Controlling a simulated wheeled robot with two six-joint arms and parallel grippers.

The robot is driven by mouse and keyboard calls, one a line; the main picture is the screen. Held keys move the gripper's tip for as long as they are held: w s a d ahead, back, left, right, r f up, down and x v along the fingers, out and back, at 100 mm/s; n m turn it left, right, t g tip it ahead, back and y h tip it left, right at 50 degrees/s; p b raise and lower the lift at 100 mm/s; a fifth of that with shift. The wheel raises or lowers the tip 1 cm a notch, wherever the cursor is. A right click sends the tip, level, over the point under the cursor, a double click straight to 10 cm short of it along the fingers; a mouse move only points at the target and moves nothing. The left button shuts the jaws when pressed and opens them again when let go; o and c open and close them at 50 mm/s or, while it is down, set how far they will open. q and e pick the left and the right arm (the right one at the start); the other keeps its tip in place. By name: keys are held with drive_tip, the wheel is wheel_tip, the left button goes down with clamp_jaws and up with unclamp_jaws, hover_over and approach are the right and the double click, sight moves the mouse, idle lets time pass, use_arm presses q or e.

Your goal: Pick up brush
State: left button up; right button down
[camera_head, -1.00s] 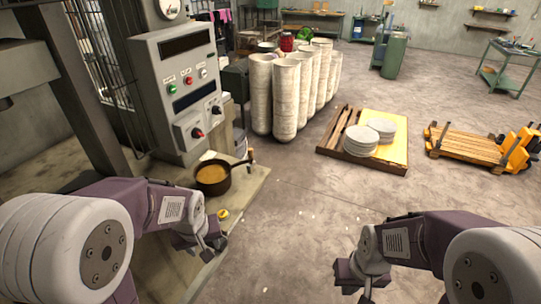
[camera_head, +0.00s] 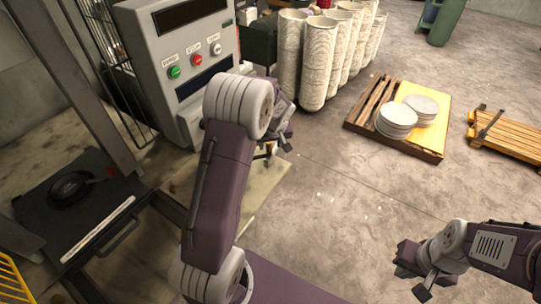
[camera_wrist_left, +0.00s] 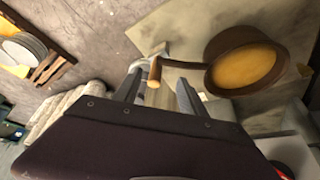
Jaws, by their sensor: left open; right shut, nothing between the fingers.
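In the left wrist view, a dark round pan (camera_wrist_left: 245,62) holds a yellow-brown liquid. A thin dark handle with a wood-coloured end (camera_wrist_left: 154,72) reaches from it toward my left gripper (camera_wrist_left: 160,82). The gripper is open, and the wooden end appears between its fingers; I cannot tell if they touch. I cannot make out a separate brush, or tell whether this handle belongs to one. In the head view, my left gripper (camera_head: 284,132) is over the bench's far right corner, and my arm hides the pan. My right gripper (camera_head: 412,278) is shut and empty over open floor.
A grey control box (camera_head: 182,55) stands behind the bench (camera_head: 262,185). Tall pale stacks (camera_head: 320,62) stand beyond it. A pallet (camera_head: 440,120) with plate stacks (camera_head: 397,119) lies on the floor. The floor between the pallet and my right arm is clear.

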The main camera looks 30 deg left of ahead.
sight(269, 148)
use_arm(q)
drive_tip(key=w+f, duration=0.2)
drive_tip(key=f, duration=0.1)
drive_tip(key=shift+w+a+f, duration=0.1)
drive_tip(key=shift+w+a, duration=0.2)
drive_tip(key=shift+w, duration=0.1)
drive_tip(key=shift+a+f+p, duration=0.2)
drive_tip(key=shift+a+p, duration=0.05)
drive_tip(key=shift+p, duration=0.2)
drive_tip(key=x, duration=0.1)
drive_tip(key=p+x, duration=0.1)
drive_tip(key=x, duration=0.1)
drive_tip(key=shift+s+a+f, duration=0.15)
drive_tip(key=shift+s+a, duration=0.05)
drive_tip(key=shift+s, duration=0.1)
drive_tip(key=shift+w+f, duration=0.2)
drive_tip(key=shift+f, duration=0.1)
drive_tip(key=shift+w+a+f, duration=0.1)
drive_tip(key=shift+w+f, duration=0.05)
drive_tip(key=shift+w, duration=0.1)
drive_tip(key=shift+s, duration=0.25)
clamp_jaws()
drive_tip(key=shift+w, duration=0.1)
use_arm(e)
drive_tip(key=shift+w+a+r, duration=0.1)
drive_tip(key=shift+w+r, duration=0.25)
drive_tip(key=shift+r, duration=0.2)
drive_tip(key=shift+w+r, duration=0.35)
drive_tip(key=shift+r, duration=0.2)
